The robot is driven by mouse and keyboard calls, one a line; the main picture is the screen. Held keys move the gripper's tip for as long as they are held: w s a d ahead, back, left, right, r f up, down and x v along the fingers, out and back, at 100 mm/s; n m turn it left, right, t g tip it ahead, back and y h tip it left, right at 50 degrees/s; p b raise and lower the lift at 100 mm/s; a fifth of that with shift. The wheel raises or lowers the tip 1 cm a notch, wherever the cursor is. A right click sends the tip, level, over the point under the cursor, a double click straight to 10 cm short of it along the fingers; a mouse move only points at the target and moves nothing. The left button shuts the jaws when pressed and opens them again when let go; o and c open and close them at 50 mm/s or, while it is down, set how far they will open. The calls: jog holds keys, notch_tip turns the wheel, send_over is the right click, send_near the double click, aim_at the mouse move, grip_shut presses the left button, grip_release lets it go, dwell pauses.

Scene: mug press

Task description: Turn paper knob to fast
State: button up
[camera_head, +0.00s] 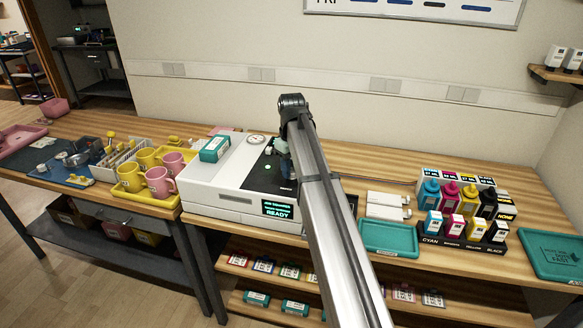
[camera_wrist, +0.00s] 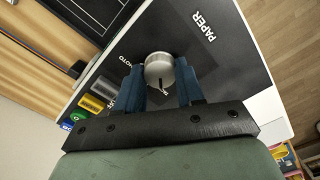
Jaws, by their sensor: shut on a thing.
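The paper knob (camera_wrist: 159,71) is a round silver knob with a dark pointer mark, on the dark top panel of the machine, with the word PAPER printed beside it in the wrist view. My gripper (camera_wrist: 160,82) has its two blue fingers on either side of the knob, shut on it. The pointer mark faces toward the gripper's palm in that view. In the head view the white press (camera_head: 223,178) shows READY on its screen (camera_head: 278,209). My arm hides the knob there.
Yellow and pink mugs stand in a yellow tray (camera_head: 145,197) left of the press. A teal box (camera_head: 214,149) lies on the press top. Right of my arm are a teal tray (camera_head: 390,238) and several ink bottles (camera_head: 468,196). Another teal tray (camera_head: 552,255) is at far right.

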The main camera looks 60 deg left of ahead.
aim_at(292, 170)
jog(key=m, duration=0.4)
jog(key=shift+m, duration=0.4)
jog(key=m, duration=0.4)
jog(key=shift+m, duration=0.4)
dwell(0.4)
jog(key=o, duration=1)
jog(key=shift+o, duration=0.2)
jog(key=shift+r, duration=0.1)
notch_tip(292, 170, up, 14)
jog(key=shift+f, duration=0.2)
